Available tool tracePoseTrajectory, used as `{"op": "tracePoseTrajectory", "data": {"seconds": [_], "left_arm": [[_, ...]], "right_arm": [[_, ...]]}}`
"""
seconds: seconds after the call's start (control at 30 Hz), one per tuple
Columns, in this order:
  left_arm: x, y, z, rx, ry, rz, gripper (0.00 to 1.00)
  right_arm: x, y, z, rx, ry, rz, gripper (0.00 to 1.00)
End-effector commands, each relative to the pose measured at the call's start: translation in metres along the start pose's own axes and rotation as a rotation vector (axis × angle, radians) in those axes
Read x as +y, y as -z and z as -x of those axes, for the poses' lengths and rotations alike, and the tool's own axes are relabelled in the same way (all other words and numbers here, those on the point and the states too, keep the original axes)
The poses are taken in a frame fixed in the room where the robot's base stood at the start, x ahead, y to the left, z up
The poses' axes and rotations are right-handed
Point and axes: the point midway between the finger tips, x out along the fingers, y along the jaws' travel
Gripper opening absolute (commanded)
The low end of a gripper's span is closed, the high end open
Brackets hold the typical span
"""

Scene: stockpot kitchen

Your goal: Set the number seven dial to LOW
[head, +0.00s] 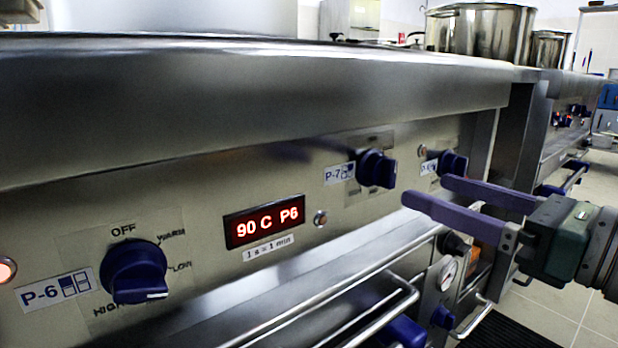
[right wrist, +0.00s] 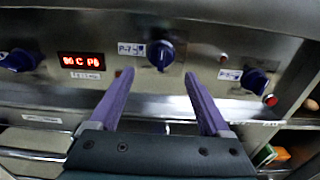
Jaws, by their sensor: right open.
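The number seven dial (head: 376,169) is a dark blue knob beside its P-7 label (head: 339,173) on the steel front panel. The markings around it are too small to read in the head view. In the right wrist view, the dial (right wrist: 160,54) stands ahead between the two fingertips, its handle roughly downward. My right gripper (head: 428,190) has purple fingers, spread open and empty. It is in front of the panel, right of and slightly below the dial, apart from it. My left gripper is not in view.
The P-6 dial (head: 135,271) is at left, past the red display (head: 264,222) reading "90 C P6". Another blue dial (head: 452,163) is just right of P-7. A rail (head: 330,285) runs below the panel. Steel pots (head: 480,30) stand on top.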

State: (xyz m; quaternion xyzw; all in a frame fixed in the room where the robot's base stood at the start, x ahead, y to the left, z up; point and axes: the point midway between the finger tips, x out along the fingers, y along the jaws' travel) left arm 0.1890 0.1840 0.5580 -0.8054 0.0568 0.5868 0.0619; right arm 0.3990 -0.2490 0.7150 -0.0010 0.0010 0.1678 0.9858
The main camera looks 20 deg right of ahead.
Motion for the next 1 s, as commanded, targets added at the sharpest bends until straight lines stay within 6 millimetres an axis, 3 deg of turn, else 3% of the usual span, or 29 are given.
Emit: {"op": "tracePoseTrajectory", "data": {"seconds": [0.2, 0.4, 0.77, 1.0], "left_arm": [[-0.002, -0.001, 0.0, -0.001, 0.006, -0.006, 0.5], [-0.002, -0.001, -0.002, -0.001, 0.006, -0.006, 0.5], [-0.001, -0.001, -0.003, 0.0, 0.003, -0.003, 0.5], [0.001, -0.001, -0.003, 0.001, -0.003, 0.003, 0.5]], "right_arm": [[-0.001, -0.001, -0.041, -0.005, 0.002, -0.002, 0.81], [-0.001, 0.0, -0.065, -0.003, 0.002, -0.003, 0.81], [0.0, 0.0, -0.072, -0.001, 0.001, -0.003, 0.81], [0.0, 0.0, -0.072, -0.001, 0.002, -0.003, 0.58]]}}
